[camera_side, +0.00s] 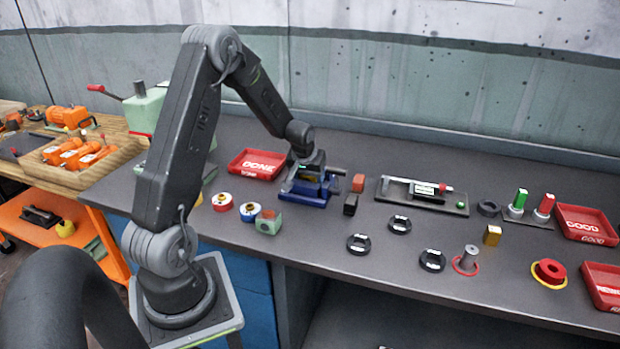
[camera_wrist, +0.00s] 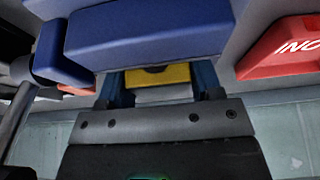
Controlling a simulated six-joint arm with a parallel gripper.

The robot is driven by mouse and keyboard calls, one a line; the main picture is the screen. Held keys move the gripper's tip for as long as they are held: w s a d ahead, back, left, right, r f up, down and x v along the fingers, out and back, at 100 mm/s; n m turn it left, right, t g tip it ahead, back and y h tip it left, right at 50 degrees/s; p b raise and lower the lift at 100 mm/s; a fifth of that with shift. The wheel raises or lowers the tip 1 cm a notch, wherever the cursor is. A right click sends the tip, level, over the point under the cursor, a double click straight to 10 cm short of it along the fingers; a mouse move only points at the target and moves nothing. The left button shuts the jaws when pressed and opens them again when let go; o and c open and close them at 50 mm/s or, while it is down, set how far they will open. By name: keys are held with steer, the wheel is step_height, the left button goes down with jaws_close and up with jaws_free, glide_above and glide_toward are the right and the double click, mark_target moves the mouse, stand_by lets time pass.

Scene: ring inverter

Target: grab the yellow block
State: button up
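A small yellow block (camera_side: 492,235) stands on the grey bench at the right in the side view, well away from my gripper. My gripper (camera_side: 312,182) is low at the blue fixture (camera_side: 305,197), left of the bench's middle. In the wrist view, my gripper's two blue fingers (camera_wrist: 160,82) are apart, with a yellow piece (camera_wrist: 160,75) between them, below the large blue body of the fixture (camera_wrist: 150,32). I cannot tell whether the fingers touch this piece, or whether it is loose or part of the fixture.
A red tray (camera_side: 257,164) lies behind the fixture. A red block (camera_side: 358,183) and a black block (camera_side: 350,204) stand close to its right. Black rings (camera_side: 400,224), a metal post (camera_side: 468,257) and a red button (camera_side: 549,273) stand farther right.

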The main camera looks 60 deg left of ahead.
steer(key=c, duration=0.8)
steer(key=shift+r, duration=0.15)
